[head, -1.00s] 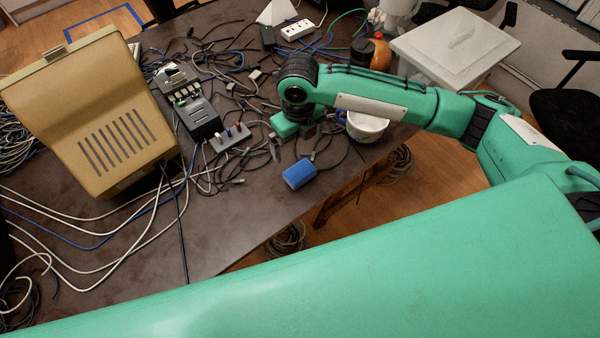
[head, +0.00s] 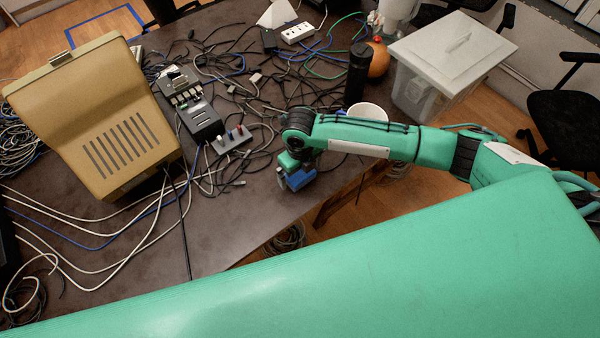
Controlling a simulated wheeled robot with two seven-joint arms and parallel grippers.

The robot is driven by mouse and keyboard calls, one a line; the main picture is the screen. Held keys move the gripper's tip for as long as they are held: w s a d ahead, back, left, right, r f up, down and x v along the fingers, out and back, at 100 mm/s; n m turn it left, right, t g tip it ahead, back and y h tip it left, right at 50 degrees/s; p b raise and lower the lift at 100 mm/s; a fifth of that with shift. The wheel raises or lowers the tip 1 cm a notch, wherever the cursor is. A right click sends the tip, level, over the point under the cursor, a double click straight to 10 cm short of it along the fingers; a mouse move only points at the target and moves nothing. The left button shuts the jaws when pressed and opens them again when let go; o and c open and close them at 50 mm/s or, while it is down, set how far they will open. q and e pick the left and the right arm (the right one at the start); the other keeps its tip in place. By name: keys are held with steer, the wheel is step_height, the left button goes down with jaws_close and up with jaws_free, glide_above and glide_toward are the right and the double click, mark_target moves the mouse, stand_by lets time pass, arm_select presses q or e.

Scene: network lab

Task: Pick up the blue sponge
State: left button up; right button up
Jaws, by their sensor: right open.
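The blue sponge (head: 300,181) lies on the dark table near its front edge, partly hidden by my right gripper. My right gripper (head: 294,177) points down right over the sponge, with a finger at the sponge's left side. The jaws are open; whether the fingers touch the sponge cannot be made out. My left gripper is not in view.
A white bowl (head: 368,111) stands behind my right forearm, near a black bottle (head: 358,75). A beige case (head: 95,115) stands at the left. The table's front middle is mostly clear.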

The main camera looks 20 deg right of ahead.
mark_target(300, 173)
steer(key=shift+f, duration=0.35)
steer(key=c, duration=1)
steer(key=shift+r, duration=0.1)
step_height(300, 173, up, 20)
steer(key=b, duration=0.2)
steer(key=o, duration=0.4)
steer(key=c, duration=0.3)
